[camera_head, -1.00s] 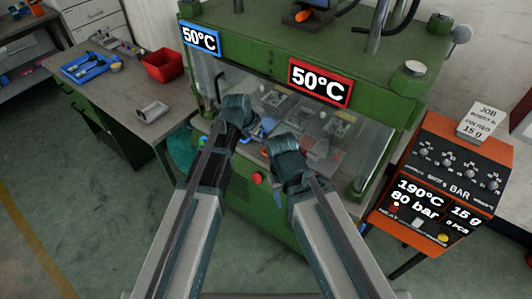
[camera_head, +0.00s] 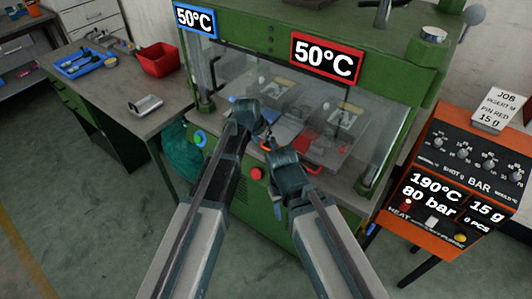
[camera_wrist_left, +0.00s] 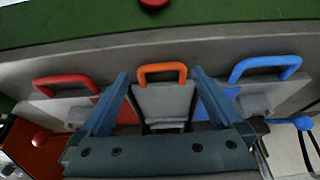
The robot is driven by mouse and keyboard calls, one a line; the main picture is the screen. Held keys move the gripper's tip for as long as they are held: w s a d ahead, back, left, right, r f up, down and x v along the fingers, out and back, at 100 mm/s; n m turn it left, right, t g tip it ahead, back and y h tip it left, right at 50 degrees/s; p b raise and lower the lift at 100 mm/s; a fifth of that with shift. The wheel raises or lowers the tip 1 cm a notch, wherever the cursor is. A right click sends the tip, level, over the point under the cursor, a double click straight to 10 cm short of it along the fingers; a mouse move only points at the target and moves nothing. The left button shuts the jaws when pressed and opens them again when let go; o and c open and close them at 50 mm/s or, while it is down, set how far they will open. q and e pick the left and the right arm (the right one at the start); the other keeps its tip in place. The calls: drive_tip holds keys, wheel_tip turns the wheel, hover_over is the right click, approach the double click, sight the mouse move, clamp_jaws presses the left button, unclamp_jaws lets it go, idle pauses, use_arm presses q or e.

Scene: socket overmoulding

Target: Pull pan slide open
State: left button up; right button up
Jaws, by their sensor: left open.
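My left gripper (camera_head: 252,118) is at the front of the green press, low at its opening. In the left wrist view its two fingers (camera_wrist_left: 160,76) are apart, one on each side of the orange handle (camera_wrist_left: 162,68) of a grey slide (camera_wrist_left: 164,104). I cannot tell whether they touch it. A red handle (camera_wrist_left: 66,80) and a blue handle (camera_wrist_left: 265,63) stand to either side on the same ledge. My right gripper (camera_head: 284,160) is beside the left one in the head view, its fingers not clear. Which handle belongs to the pan slide is not labelled.
A clear guard (camera_head: 365,130) covers the upper press opening, with metal plates behind it. The orange control console (camera_head: 445,185) stands to the right. A bench (camera_head: 115,85) with a red bin (camera_head: 158,60) is on the left. Open floor lies in front.

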use_arm(q)
drive_tip(key=shift+b+x, duration=0.45)
drive_tip(key=shift+x, duration=0.45)
use_arm(e)
drive_tip(key=shift+f, duration=0.85)
use_arm(q)
clamp_jaws()
drive_tip(key=shift+s, duration=0.1)
